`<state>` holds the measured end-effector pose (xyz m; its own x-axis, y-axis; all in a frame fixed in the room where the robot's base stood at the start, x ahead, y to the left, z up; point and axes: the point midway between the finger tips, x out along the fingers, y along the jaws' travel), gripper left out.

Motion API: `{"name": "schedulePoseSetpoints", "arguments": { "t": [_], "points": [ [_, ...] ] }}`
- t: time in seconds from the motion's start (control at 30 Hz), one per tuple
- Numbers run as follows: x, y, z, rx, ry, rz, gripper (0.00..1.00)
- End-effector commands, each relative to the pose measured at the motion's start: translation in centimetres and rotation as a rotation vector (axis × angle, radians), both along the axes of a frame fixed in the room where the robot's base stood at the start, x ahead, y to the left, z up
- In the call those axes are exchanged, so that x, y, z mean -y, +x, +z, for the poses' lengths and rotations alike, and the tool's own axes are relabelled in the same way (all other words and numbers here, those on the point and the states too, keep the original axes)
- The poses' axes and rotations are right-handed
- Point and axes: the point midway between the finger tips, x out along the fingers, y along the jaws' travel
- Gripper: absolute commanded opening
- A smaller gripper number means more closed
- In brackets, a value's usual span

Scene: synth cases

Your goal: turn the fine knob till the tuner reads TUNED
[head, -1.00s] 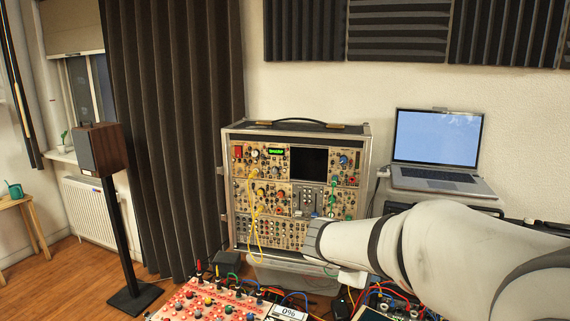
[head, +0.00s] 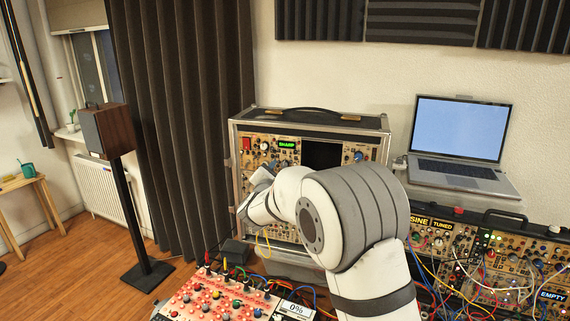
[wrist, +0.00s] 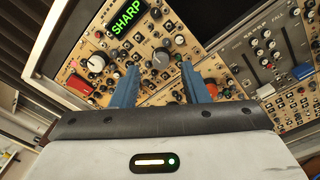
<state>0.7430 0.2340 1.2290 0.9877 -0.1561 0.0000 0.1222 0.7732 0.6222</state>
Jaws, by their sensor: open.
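The tuner display (head: 287,145) on the upright modular case reads SHARP in green. It also reads SHARP, tilted, in the wrist view (wrist: 127,17). A large white knob (wrist: 96,63) sits left of my fingers, and a grey knob (wrist: 162,57) shows just beyond the gap between their tips. No readable label tells which knob is the fine one. My gripper (wrist: 159,72) is open, its two blue fingers spread before the panel with nothing between them. Whether the tips touch the panel is unclear. In the head view my arm hides the lower panel.
A red-lit panel (head: 215,298) showing 0% lies in front. A laptop (head: 460,140) and a speaker (head: 112,132) stand at either side.

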Motion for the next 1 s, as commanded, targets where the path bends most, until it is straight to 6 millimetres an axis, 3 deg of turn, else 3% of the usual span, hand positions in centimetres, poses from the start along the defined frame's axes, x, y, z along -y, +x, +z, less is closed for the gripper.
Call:
{"name": "schedulePoseSetpoints", "arguments": {
  "t": [0.2,0.53,1.0],
  "points": [
    [0.6,2.5,0.1,-0.001,0.002,-0.004,0.41],
    [0.8,2.9,0.0,0.000,0.002,-0.005,0.41],
    [0.9,2.9,0.0,0.000,0.002,-0.006,0.03]
  ]
}}
